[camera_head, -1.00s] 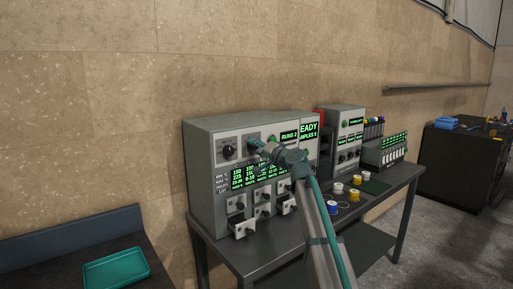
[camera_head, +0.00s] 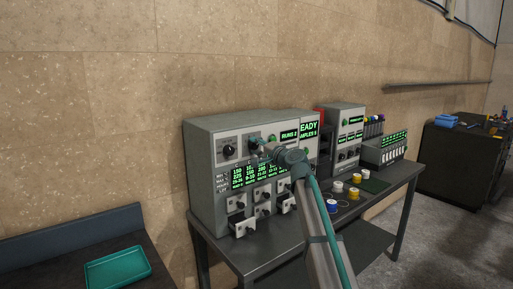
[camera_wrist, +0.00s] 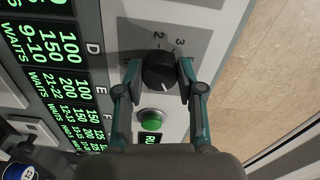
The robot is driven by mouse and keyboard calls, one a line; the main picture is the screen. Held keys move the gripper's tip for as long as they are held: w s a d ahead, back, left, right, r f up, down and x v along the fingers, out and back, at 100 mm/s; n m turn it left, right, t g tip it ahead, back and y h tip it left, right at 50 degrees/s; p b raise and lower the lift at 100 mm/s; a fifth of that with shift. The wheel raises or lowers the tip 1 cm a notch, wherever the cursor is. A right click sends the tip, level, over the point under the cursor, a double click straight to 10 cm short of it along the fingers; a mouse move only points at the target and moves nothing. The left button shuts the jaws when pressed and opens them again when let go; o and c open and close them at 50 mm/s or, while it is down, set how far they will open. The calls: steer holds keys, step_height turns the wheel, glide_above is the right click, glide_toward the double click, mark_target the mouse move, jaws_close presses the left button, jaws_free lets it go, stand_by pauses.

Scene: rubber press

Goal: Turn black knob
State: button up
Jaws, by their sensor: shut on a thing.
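A black knob (camera_wrist: 159,72) with a white pointer line sits on a dark grey dial plate marked with numerals, including 2 and 3, in the wrist view. My gripper (camera_wrist: 160,66) has one teal finger on each side of the knob and is shut on it. In the head view, my gripper (camera_head: 257,145) is at the upper front of the grey press machine (camera_head: 205,185).
A green button (camera_wrist: 152,115) lies between my fingers, close to the knob. Green-lit displays (camera_head: 252,176) and small drawers (camera_head: 243,226) are below, some pulled out. A second instrument (camera_head: 347,115) and coloured spools (camera_head: 331,197) stand to the right. A teal tray (camera_head: 117,267) is at lower left.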

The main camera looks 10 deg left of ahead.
steer(key=o, duration=1.1)
steer(key=shift+o, duration=0.2)
steer(key=v, duration=1.2)
